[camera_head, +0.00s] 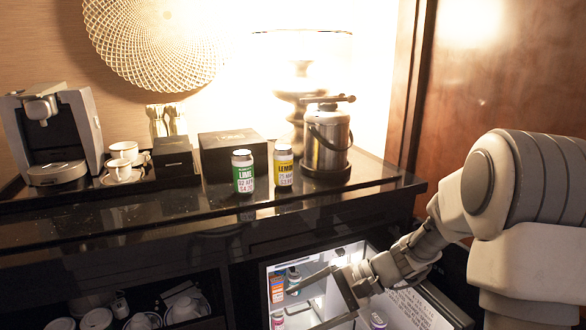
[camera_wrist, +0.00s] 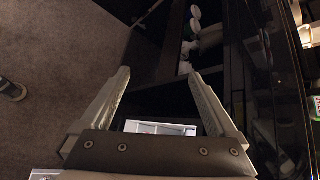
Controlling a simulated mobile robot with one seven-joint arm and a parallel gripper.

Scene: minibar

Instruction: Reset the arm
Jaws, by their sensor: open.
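My gripper (camera_head: 304,305) is in front of the open mini fridge (camera_head: 372,262) at the lower middle of the head view, below the counter. In the wrist view my gripper (camera_wrist: 159,74) has its two fingers spread wide apart, with nothing between them. My arm comes in from the right, bent, with the forearm reaching down and left to the fridge opening. The gripper hides part of the fridge's inside.
A green-labelled LIME bottle (camera_head: 243,172) and a yellow-labelled bottle (camera_head: 283,166) stand near the front of the black counter (camera_head: 110,228). Behind are a metal ice bucket (camera_head: 327,140), a black box (camera_head: 232,150), cups and a coffee machine (camera_head: 55,135). The fridge holds several small items.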

